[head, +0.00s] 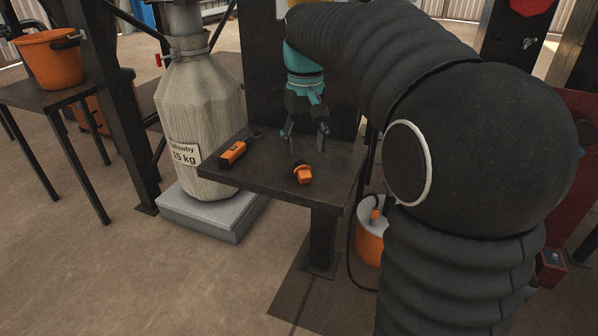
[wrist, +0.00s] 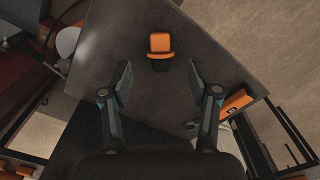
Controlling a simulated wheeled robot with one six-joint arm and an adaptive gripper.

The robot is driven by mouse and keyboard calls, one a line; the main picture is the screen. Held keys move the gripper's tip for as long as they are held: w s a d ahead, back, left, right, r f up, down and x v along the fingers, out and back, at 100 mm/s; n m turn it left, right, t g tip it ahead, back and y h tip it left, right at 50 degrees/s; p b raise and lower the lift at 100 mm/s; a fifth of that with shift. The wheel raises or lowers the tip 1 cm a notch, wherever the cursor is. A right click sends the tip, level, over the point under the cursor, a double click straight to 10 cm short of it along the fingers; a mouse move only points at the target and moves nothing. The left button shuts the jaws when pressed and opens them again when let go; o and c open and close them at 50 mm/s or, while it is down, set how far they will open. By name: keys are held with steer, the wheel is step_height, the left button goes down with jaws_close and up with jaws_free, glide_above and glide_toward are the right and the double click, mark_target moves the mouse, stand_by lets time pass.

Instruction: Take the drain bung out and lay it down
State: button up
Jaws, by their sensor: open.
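An orange bung with a dark end (head: 303,174) lies on the dark side table (head: 270,189), near its front edge. I take it to be the drain bung. In the wrist view the bung (wrist: 159,46) is beyond my fingertips, roughly centred between them, with its dark end towards me. My gripper (head: 309,147) is open and empty, pointing down at the table behind the bung and apart from it. Both fingers show spread in the wrist view (wrist: 159,75). I see no drain opening that I can make out.
An orange and black tool (head: 234,152) lies on the table's left part. A large pale sack marked 15 kg (head: 200,120) stands on a grey block beside the table. An orange bucket (head: 52,60) is far left. An orange container (head: 370,240) stands below the table's right side.

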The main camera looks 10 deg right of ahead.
mark_target(304, 166)
steer(key=f, duration=0.2)
steer(key=f+b, duration=0.1)
steer(key=f, duration=0.4)
steer(key=shift+w+f+b, duration=0.15)
steer(key=shift+w+b, duration=0.15)
jaws_close()
steer(key=shift+r, duration=0.2)
steer(key=shift+r, duration=0.65)
step_height(304, 166, up, 3)
steer(key=shift+f+p, duration=0.15)
steer(key=shift+p, duration=0.5)
steer(key=s+d+r, duration=0.6)
steer(key=s+d, duration=0.2)
steer(key=shift+s+r+p, duration=0.2)
steer(key=shift+r+p, duration=0.2)
steer(key=shift+p, duration=0.05)
steer(key=shift+d, duration=0.15)
